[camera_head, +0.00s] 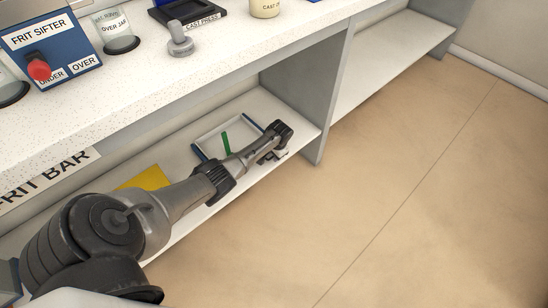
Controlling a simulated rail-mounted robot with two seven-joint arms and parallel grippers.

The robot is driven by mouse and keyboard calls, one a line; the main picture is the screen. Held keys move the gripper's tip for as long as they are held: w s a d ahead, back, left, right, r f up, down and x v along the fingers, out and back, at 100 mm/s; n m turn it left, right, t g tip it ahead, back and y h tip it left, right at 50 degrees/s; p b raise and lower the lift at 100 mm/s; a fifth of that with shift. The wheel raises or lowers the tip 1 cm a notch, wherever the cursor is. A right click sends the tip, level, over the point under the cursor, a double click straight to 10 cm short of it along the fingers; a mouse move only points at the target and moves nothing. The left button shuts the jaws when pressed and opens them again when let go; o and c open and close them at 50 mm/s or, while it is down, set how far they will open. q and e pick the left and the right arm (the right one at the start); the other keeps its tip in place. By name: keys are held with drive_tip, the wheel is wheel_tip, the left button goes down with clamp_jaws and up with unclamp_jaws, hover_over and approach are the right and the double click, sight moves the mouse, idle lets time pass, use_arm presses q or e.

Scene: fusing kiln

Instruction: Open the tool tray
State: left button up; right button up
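A shallow white tray (210,139) with a blue edge lies on the lower shelf under the counter and looks like the tool tray. A green strip (226,142) is in it. My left arm reaches in from the lower left, and its wrist hides the tray's front right part. My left gripper (272,156) is at the tray's front right side, low over the shelf. Its fingers are small and partly hidden by the wrist, so I cannot tell whether they are open or touch the tray. My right gripper is not in view.
A yellow sheet or block (148,179) lies on the shelf (308,134) left of the tray. A grey upright panel (322,120) stands right of it. The speckled counter (150,85) overhangs, carrying a frit sifter box (52,48) and a grey knob-like piece (180,42). The floor at right is clear.

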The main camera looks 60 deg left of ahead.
use_arm(q)
drive_tip(key=shift+a+f, duration=0.1)
drive_tip(key=shift+f, duration=0.15)
clamp_jaws()
idle(0.3)
